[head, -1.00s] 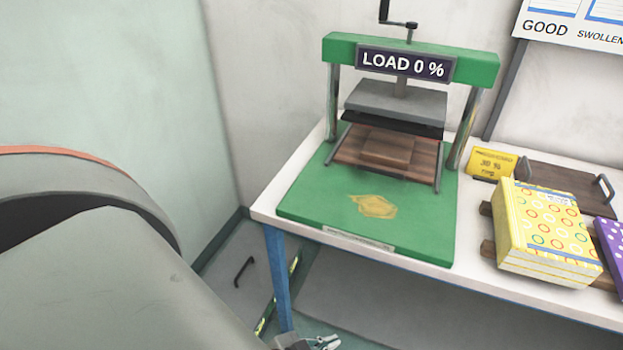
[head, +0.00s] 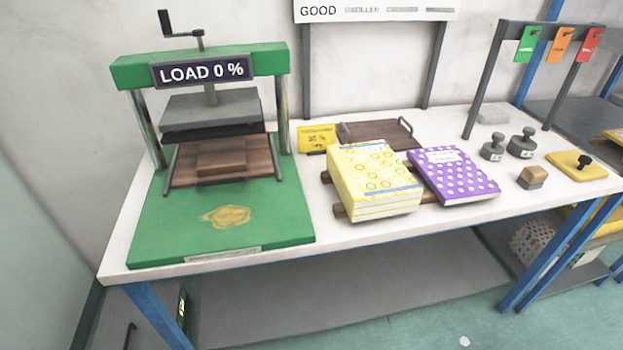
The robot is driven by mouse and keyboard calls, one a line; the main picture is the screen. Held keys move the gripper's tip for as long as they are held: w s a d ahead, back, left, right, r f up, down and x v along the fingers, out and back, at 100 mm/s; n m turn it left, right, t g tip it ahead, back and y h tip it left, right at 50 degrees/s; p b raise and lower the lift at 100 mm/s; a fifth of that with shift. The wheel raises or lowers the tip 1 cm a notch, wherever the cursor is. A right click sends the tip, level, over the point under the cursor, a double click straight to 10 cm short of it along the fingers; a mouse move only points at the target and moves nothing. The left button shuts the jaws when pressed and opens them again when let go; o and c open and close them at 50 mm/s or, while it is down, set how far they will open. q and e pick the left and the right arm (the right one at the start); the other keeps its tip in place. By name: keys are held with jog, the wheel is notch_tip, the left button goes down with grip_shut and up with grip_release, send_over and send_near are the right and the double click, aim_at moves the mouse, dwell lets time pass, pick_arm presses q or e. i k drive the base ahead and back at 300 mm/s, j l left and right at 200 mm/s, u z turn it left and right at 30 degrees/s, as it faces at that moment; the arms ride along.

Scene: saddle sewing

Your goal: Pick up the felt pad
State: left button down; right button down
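I cannot pick out the felt pad for certain. A small flat grey piece (head: 493,113) lies at the back right of the white table (head: 360,236) and may be it, but it is too small to tell. Neither of my grippers is in the head view.
A green press (head: 165,225) reading "LOAD 0 %" stands at the left. Yellow (head: 375,178) and purple (head: 452,175) books lie mid-table, before a brown board (head: 378,134). A tag rack (head: 488,80) rises behind.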

aim_at(531, 178)
jog(key=z, duration=1.45)
jog(key=l+z, duration=0.45)
jog(key=i+j, duration=0.05)
jog(key=j, duration=0.05)
